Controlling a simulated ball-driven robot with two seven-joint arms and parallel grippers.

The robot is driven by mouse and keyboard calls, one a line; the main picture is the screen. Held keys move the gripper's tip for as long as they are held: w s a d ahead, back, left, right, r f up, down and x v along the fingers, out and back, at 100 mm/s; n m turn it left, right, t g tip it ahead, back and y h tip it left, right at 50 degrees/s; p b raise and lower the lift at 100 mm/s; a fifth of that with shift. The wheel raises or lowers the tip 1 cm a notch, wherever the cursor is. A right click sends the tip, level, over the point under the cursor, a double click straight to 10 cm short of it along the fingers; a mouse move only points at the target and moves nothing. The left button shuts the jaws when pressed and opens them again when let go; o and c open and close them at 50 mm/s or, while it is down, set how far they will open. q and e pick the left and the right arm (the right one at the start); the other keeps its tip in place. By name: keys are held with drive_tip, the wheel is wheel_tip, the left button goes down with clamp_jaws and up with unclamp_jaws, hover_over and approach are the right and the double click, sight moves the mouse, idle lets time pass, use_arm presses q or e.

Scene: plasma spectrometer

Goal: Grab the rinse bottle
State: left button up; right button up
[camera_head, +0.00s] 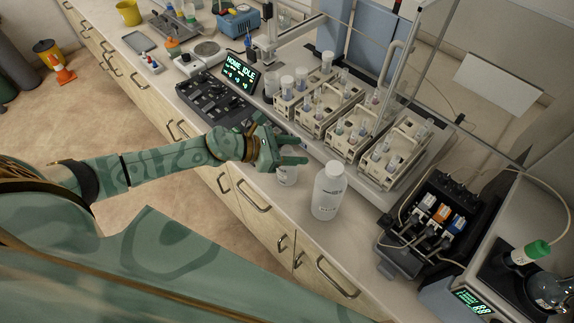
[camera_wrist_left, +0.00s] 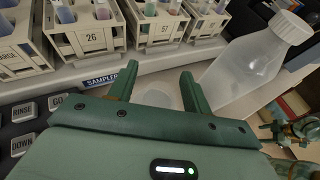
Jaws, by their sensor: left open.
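The rinse bottle, taken to be the white capped bottle (camera_head: 328,190), stands upright near the bench's front edge. It also shows at the right of the left wrist view (camera_wrist_left: 248,75), tilted in that picture. My left gripper (camera_head: 304,150) is open to the left of the bottle and apart from it. In the left wrist view its two fingers (camera_wrist_left: 158,82) are spread, with the bottle outside the right finger. My right gripper is not seen in the head view.
Several vial racks (camera_head: 352,130) stand behind the bottle on the sampler. A dark keypad (camera_head: 215,103) with a lit display (camera_head: 240,72) is to the left. A black pump unit (camera_head: 435,220) with tubing is to the right. Bare bench lies around the bottle's base.

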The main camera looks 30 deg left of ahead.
use_arm(q)
drive_tip(key=shift+w+d+f, duration=0.2)
drive_tip(key=shift+w+d, duration=0.05)
drive_tip(key=shift+d, duration=0.05)
clamp_jaws()
